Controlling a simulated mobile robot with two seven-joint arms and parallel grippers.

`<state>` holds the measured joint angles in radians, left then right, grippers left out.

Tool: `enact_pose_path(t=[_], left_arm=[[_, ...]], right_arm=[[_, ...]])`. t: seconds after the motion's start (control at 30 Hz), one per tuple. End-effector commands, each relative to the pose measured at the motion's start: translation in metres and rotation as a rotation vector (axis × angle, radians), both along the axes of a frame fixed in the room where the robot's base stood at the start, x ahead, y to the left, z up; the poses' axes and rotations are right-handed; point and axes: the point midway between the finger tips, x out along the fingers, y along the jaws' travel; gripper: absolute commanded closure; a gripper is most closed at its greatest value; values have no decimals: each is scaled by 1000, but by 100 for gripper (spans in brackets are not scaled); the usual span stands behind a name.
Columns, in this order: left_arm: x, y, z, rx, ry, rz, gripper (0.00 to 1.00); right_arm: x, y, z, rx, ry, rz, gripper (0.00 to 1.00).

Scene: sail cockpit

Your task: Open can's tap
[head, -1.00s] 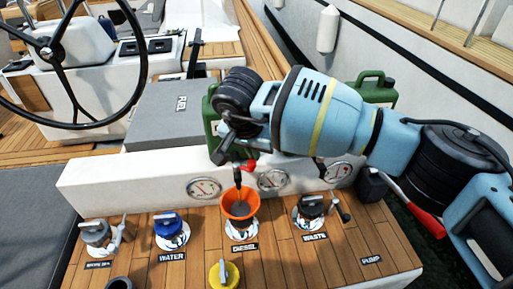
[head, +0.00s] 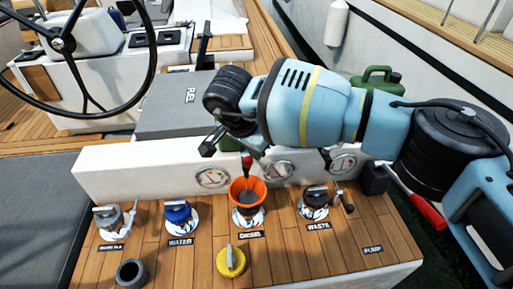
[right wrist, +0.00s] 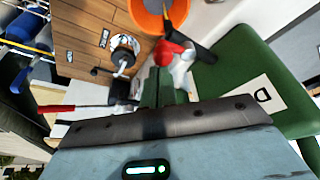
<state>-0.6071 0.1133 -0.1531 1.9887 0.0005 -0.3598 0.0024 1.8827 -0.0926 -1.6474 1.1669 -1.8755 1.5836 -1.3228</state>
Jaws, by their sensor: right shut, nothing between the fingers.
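The green can (right wrist: 235,75), with a "D" label, lies close to the right of my fingers in the right wrist view. My arm hides much of it in the head view, where green shows below the arm (head: 287,152). Its red tap (right wrist: 168,52) sits by a white fitting; the red part also shows above the funnel (head: 247,162). A dark nozzle reaches into the orange funnel (head: 248,187), which stands in the diesel filler. My right gripper (right wrist: 163,78) is shut and empty, its fingers just short of the tap. Contact cannot be told. My left gripper is not in view.
The water filler (head: 178,212) and waste filler (head: 315,200) stand beside the funnel. A yellow cap (head: 231,261) and dark cup (head: 131,272) are in front. A red-gripped handle (head: 428,212) sticks out at right.

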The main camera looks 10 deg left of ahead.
Motion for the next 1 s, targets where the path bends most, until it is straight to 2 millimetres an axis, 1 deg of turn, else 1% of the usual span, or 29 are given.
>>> enact_pose_path(t=[0.3, 0.83, 0.93, 1.0], left_arm=[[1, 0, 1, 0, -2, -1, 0], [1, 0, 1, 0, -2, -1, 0], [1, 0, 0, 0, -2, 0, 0], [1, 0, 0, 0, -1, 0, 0]], right_arm=[[-2, 3, 0, 0, -1, 1, 100], [-3, 4, 0, 1, 0, 1, 100], [-4, 5, 4, 1, -2, 2, 100], [-5, 6, 11, 1, -2, 3, 100]])
